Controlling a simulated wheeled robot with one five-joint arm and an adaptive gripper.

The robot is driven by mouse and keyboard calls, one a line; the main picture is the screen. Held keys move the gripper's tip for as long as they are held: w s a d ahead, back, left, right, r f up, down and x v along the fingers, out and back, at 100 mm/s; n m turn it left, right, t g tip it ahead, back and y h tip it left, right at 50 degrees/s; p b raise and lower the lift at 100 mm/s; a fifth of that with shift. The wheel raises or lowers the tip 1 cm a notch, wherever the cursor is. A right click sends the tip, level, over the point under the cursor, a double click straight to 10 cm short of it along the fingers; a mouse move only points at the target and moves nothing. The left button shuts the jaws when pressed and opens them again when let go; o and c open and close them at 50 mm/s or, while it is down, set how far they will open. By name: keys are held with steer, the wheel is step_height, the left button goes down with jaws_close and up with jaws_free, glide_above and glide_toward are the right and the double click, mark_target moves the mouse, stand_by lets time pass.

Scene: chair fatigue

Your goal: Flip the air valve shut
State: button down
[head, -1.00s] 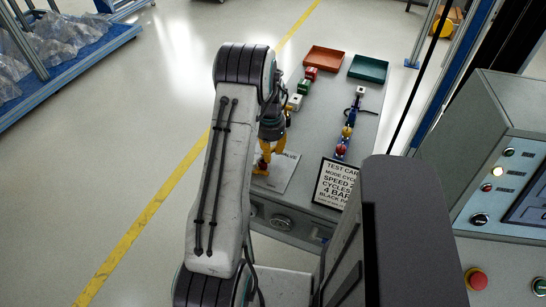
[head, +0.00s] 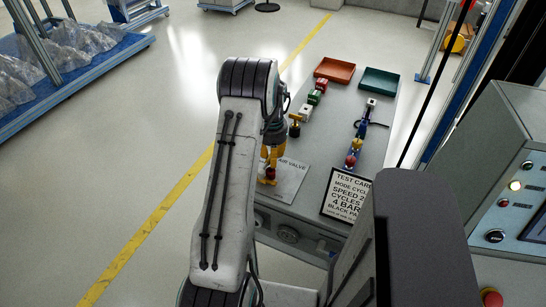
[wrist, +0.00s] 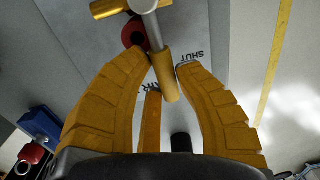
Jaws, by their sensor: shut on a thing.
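The air valve stands on a light label plate (head: 292,178) lettered "AIR VALVE" near the bench's front left corner. In the wrist view its lever (wrist: 163,78) is a grey rod with a yellow sleeve, and a red round part (wrist: 133,32) is beside it. The word "SHUT" is printed on the plate to the right of the lever. My gripper (wrist: 162,64) has its yellow fingertips closed on either side of the sleeve. In the head view my gripper (head: 270,158) is partly hidden behind my arm, with red (head: 270,174) showing at the tips.
An orange tray (head: 335,70) and a green tray (head: 380,83) are at the bench's far end. Small coloured blocks (head: 314,97) and a blue-based fixture (head: 357,145) stand in rows. A test card (head: 347,192) is at front right. A control cabinet (head: 510,150) is further right.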

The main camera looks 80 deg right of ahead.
steer(key=shift+f, duration=0.1)
steer(key=c, duration=0.9)
jaws_free()
steer(key=shift+o, duration=0.2)
step_height(320, 180, up, 12)
stand_by(0.5)
